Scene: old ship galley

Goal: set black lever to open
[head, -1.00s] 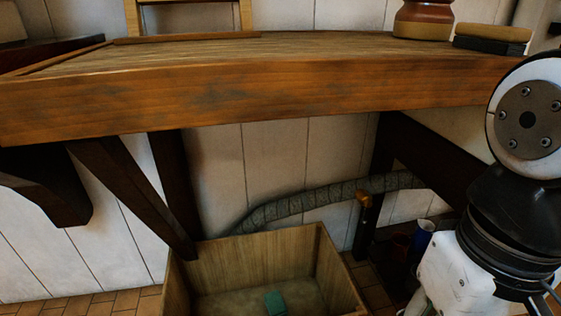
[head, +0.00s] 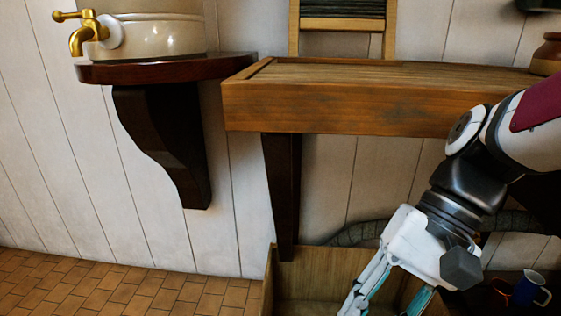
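I see no black lever in the head view. A brass tap (head: 84,33) with a brass handle sticks out from the left side of a cream ceramic urn (head: 158,36) at the upper left. My gripper (head: 392,302) hangs at the lower right, pointing down in front of the wooden crate. Its two fingers with teal pads stand apart, with nothing seen between them. The fingertips are cut off by the bottom edge. The gripper is well to the right of and below the tap.
The urn stands on a dark wooden shelf (head: 165,69) with a curved bracket. A wooden counter (head: 330,105) juts out to its right. Below are an open crate (head: 322,270), a hose (head: 350,234) and a blue jug (head: 530,288). The tiled floor (head: 110,290) at the lower left is clear.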

